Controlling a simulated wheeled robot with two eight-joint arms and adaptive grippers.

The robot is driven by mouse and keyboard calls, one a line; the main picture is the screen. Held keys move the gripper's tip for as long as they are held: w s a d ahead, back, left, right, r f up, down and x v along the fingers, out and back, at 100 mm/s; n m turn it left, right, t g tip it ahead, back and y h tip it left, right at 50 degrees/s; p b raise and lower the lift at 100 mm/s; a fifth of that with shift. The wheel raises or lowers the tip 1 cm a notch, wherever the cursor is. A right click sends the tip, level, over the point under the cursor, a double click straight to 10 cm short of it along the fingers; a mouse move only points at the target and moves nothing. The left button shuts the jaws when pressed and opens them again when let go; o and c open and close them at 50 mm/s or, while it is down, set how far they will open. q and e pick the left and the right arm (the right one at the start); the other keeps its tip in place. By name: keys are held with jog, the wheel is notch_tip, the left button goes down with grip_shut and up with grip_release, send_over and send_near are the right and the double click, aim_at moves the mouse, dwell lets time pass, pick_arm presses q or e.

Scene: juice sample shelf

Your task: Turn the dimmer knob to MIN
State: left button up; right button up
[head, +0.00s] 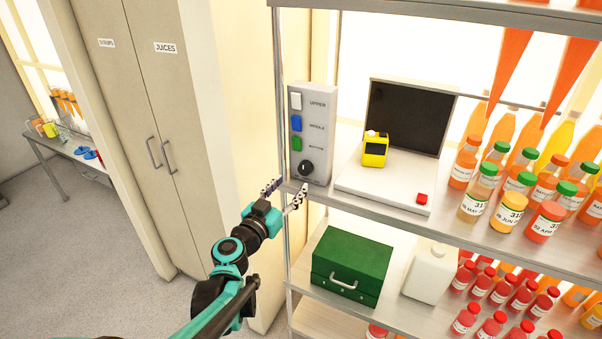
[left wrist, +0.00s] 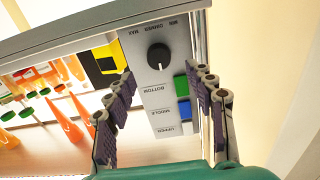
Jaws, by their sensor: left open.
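The black dimmer knob (head: 306,168) sits low on a grey switch panel (head: 318,125) at the left end of the shelf. In the left wrist view the panel appears upside down; the knob (left wrist: 158,56) has a small light mark on its side toward the BOTTOM label, with MIN, DIMMER and MAX printed at its other side. My left gripper (head: 286,190) is open and empty, just in front of and below the knob at the shelf edge. In the wrist view its fingers (left wrist: 160,76) spread either side of the panel, apart from the knob. My right gripper is out of view.
White, blue and green switches (head: 296,123) sit above the knob. A yellow device (head: 375,150) stands on a white-based unit to the right, with juice bottles (head: 510,203) farther right. A shelf post (head: 279,90) rises at left. A green box (head: 352,262) is on the shelf below.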

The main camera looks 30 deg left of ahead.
aim_at(303, 171)
pick_arm(q)
jog(key=w+b, duration=0.1)
jog(key=w, duration=0.6)
jog(key=shift+d, duration=0.1)
jog(key=c, duration=1.2)
